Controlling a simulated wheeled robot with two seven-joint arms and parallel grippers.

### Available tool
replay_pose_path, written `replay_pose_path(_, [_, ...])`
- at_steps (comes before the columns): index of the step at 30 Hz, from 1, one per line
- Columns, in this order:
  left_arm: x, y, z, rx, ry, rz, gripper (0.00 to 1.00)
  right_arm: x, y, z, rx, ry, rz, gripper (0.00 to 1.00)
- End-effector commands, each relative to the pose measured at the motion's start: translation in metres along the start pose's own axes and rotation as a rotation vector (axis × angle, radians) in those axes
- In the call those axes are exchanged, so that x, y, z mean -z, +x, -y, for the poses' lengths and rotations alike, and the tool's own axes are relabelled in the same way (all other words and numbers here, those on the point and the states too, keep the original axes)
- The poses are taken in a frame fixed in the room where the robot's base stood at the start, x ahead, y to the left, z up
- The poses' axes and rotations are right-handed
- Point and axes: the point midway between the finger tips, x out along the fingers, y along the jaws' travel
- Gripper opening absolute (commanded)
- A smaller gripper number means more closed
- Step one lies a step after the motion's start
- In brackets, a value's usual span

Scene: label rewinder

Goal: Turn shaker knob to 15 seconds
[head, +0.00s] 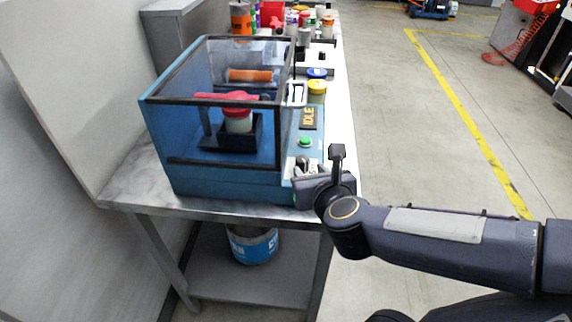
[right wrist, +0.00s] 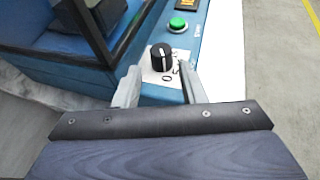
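The blue shaker (head: 225,185) with a clear, dark-framed cover stands on the metal table. Its black round knob (right wrist: 161,58) sits on a white dial label (right wrist: 158,74) in the right wrist view. A white mark on the knob points roughly up in that picture. A 0 is readable at the label's lower left; the other digits are partly hidden or too small. My right gripper (right wrist: 160,80) is open, its two fingers on either side just short of the knob, with no contact visible. My left gripper is not in view.
A green button (right wrist: 177,25) and an amber display (head: 307,118) reading IDLE are on the panel beyond the knob. Open floor lies right of the table.

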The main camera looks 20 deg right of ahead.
Motion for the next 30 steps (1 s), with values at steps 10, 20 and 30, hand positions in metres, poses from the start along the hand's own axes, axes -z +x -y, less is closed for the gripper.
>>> replay_pose_path(10, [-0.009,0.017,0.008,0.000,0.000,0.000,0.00,0.002,0.054,0.000,0.000,-0.005,-0.001,0.38])
replay_pose_path(20, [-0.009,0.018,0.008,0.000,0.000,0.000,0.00,0.000,0.065,0.000,-0.001,-0.005,0.001,0.38])
replay_pose_path(30, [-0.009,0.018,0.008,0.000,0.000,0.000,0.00,0.000,0.065,0.000,-0.002,-0.006,0.001,0.06])
